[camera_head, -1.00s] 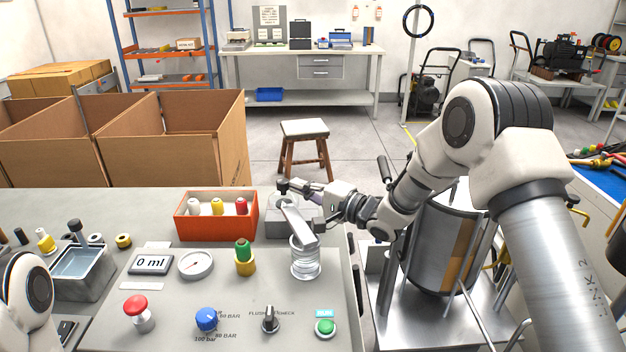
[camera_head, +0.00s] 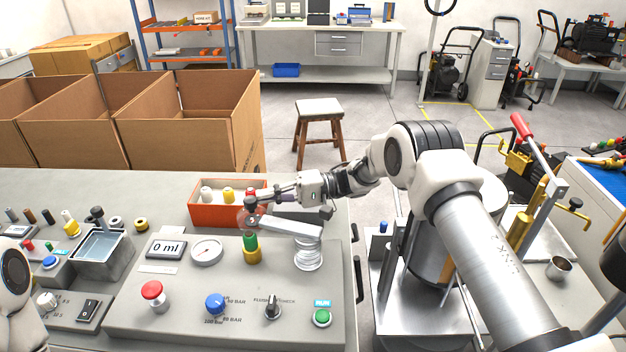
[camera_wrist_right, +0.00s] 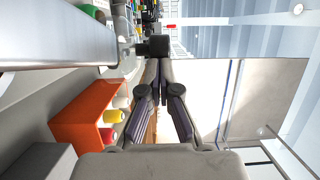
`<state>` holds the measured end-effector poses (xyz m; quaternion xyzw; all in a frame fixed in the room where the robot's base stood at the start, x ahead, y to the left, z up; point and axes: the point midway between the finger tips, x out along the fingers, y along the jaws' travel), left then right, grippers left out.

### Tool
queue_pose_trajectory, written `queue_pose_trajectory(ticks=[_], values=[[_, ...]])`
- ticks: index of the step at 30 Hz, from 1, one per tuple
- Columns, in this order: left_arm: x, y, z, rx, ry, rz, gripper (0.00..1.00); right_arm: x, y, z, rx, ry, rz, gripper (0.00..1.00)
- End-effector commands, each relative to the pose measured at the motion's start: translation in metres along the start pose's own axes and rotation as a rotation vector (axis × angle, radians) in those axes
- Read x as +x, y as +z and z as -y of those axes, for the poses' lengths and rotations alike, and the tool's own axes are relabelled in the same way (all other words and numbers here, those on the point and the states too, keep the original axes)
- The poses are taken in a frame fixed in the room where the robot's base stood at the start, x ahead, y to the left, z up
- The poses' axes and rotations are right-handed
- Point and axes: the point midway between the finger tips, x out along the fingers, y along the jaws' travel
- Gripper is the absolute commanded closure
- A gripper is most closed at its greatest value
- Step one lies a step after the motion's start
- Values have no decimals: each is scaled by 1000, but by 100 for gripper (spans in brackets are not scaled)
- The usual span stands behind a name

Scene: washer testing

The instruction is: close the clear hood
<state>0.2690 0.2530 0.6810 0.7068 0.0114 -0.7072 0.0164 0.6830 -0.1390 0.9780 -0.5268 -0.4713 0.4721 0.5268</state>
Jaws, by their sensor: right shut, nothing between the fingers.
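A round see-through piece shows at the bar's left end, in front of the orange bin. My right gripper (camera_head: 256,203) is shut and empty at that end, by a dark knob. In the right wrist view, my right gripper's fingertips (camera_wrist_right: 158,68) meet just below the black knob (camera_wrist_right: 153,46), beside the bar (camera_wrist_right: 60,35). Contact is unclear. My left gripper is out of view.
An orange bin (camera_head: 207,215) with white, yellow and red spools stands behind the panel. A green-topped yellow fitting (camera_head: 251,250) stands left of the cylinder, near a gauge (camera_head: 207,250). A green button (camera_head: 321,318) is in front.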

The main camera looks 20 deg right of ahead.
Motion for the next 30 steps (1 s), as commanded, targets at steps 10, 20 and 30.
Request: queue_pose_trajectory(ticks=[10,20,30], values=[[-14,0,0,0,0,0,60,16,16,2,0,-1,-3,100],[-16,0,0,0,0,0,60,19,21,1,0,-1,-5,100],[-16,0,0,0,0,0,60,19,21,0,-1,-1,-5,100]])
